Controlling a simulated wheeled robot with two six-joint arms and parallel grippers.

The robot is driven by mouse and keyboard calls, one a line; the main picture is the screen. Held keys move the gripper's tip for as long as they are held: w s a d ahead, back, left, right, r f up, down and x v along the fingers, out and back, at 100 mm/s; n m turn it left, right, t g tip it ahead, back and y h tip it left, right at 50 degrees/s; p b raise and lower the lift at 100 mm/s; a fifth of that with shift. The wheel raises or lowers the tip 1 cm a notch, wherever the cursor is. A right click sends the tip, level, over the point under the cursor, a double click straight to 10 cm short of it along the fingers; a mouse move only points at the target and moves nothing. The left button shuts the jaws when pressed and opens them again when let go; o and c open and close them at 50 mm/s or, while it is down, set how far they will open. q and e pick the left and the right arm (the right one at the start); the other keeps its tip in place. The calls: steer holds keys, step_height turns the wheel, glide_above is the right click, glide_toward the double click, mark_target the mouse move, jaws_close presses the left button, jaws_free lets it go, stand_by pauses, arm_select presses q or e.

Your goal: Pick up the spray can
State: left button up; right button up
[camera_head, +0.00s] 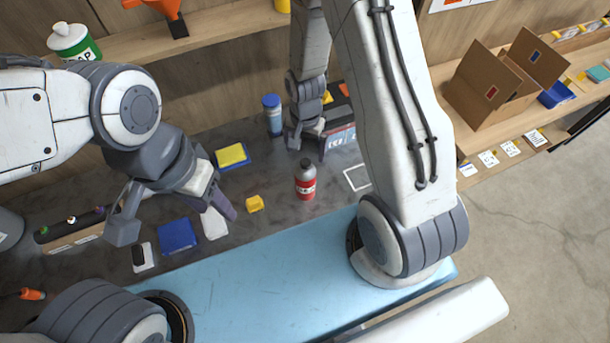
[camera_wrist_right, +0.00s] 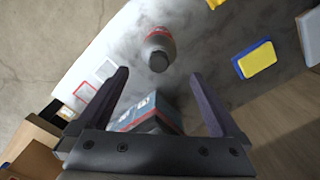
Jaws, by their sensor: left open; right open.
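The spray can (camera_head: 305,182) is red with a pale band and a grey top. It stands upright on the dark worktop in the head view, and it also shows in the right wrist view (camera_wrist_right: 160,42). My right gripper (camera_head: 308,143) is open and empty on the far side of the can, apart from it. In the right wrist view the can lies beyond my fingertips (camera_wrist_right: 158,76). My left gripper (camera_head: 176,220) is open and empty over the left part of the worktop, well away from the can.
A yellow block (camera_head: 255,203) lies left of the can. A blue pad (camera_head: 177,236) lies below my left gripper. An open cardboard box (camera_head: 485,90) is at right.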

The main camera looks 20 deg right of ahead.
mark_target(305, 161)
step_height(305, 161, down, 4)
steer(key=shift+r+p, duration=0.25)
steer(key=shift+p, duration=0.1)
steer(key=shift+s+f+p, duration=0.2)
steer(key=shift+f+p, duration=0.15)
steer(key=shift+f, duration=0.2)
step_height(305, 161, down, 4)
steer(key=b, duration=0.3)
steer(key=shift+f+b, duration=0.15)
steer(key=shift+b, duration=0.2)
jaws_close()
